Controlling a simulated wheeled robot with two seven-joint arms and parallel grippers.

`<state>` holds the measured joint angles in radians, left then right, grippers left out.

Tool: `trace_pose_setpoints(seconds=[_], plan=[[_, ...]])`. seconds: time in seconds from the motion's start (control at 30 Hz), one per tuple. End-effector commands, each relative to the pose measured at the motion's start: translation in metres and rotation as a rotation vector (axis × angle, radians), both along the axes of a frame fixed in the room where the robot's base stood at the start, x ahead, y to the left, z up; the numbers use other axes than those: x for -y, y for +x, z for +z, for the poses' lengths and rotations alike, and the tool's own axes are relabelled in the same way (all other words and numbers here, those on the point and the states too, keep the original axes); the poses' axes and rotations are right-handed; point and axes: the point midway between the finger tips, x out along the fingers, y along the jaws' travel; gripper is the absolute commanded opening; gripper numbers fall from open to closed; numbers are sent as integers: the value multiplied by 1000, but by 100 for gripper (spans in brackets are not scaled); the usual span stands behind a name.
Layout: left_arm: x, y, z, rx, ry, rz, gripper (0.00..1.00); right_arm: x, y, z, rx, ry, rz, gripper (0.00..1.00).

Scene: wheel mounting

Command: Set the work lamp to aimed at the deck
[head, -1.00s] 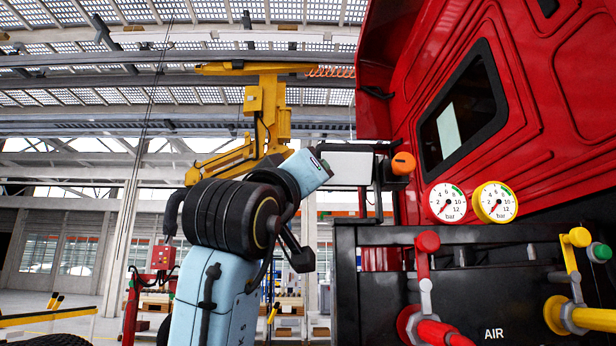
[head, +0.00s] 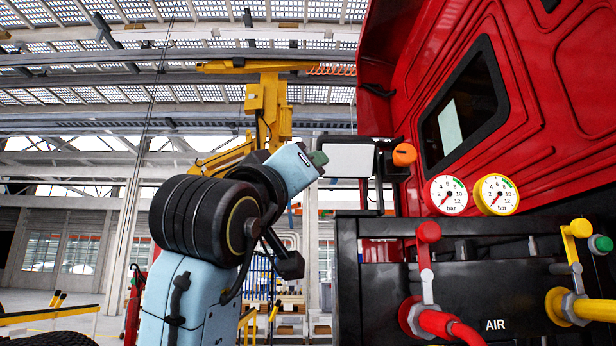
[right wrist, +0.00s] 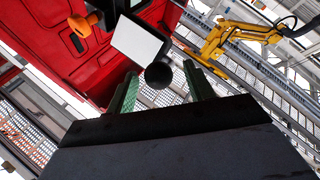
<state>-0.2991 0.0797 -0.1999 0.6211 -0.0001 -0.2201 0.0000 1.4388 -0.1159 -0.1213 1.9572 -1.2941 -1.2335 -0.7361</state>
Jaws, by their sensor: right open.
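The work lamp (head: 348,160) has a white rectangular panel in a dark frame and stands beside the red cab. An orange part (head: 404,154) sits just right of it. In the right wrist view the lamp's white panel (right wrist: 137,40) is ahead of my right gripper (right wrist: 160,75). A black ball knob (right wrist: 158,76) appears between its two green fingers, which are open. I cannot tell whether they touch it. In the head view my right gripper (head: 318,158) is at the lamp's left edge, mostly hidden behind my wrist. My left gripper is not in view.
The red cab (head: 520,120) fills the right side. Below it a black panel (head: 480,270) carries two gauges (head: 470,195) and red and yellow air couplings (head: 428,290). A yellow hoist (head: 265,105) stands behind. Floor at the far left is open.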

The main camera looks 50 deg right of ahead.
Motion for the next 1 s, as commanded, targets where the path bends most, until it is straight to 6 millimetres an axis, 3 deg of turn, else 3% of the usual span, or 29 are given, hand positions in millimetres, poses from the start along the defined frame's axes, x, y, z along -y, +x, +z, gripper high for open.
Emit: trace_pose_setpoints(seconds=[0.2, 0.4, 0.6, 1.0], plan=[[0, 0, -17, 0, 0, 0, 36, -43, -14, -28, 0, 1, 6, 53], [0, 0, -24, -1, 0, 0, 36, -70, -23, -42, -1, 2, 2, 53], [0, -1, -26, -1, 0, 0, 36, -79, -27, -46, 0, 1, 1, 53], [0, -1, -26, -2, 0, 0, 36, -80, -27, -46, 0, 1, 1, 53]])
